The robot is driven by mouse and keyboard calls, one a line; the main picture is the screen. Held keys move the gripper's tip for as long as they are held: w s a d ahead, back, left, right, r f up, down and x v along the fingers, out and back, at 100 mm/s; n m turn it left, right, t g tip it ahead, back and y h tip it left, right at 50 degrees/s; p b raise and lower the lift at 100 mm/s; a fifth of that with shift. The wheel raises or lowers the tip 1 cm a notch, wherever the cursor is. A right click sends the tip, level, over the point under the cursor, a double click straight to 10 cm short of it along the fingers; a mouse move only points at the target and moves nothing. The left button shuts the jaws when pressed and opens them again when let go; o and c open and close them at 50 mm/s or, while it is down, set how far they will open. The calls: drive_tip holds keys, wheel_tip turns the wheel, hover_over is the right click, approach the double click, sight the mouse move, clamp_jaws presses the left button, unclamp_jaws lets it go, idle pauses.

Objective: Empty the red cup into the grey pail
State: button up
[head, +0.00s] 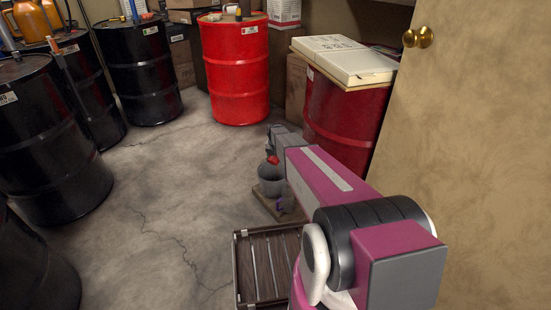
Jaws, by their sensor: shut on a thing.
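The grey pail (269,181) stands on a low wooden board on the floor, near the middle of the head view. The red cup (273,160) shows small, at or just above the pail's rim on its far right side. My gripper (270,152) is shut on the red cup and comes in from above. The cup looks tilted, but it is too small to be sure. The inside of the pail and what the cup holds cannot be made out. My arm hides the area right of the pail.
The wooden board (264,207) also bears a small purple thing (282,205). A dark slatted crate (240,271) lies nearer. Black drums (45,140) line the left; red drums (236,75) stand behind. A door (480,130) bounds the right. The floor left of the pail is clear.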

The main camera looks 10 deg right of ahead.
drive_tip(key=g+y, duration=0.1)
drive_tip(key=w+g+y, duration=0.1)
drive_tip(key=g, duration=0.2)
drive_tip(key=shift+w+d+r+y, duration=0.15)
drive_tip(key=shift+d+r+y, duration=0.25)
drive_tip(key=g, duration=0.1)
drive_tip(key=g+y, duration=0.2)
drive_tip(key=shift+w+d+r, duration=0.15)
drive_tip(key=shift+w+d, duration=0.15)
drive_tip(key=shift+w, duration=0.1)
drive_tip(key=shift+r+g+y, duration=0.1)
drive_tip(key=shift+g+y, duration=0.4)
drive_tip(key=shift+g, duration=0.3)
idle(0.7)
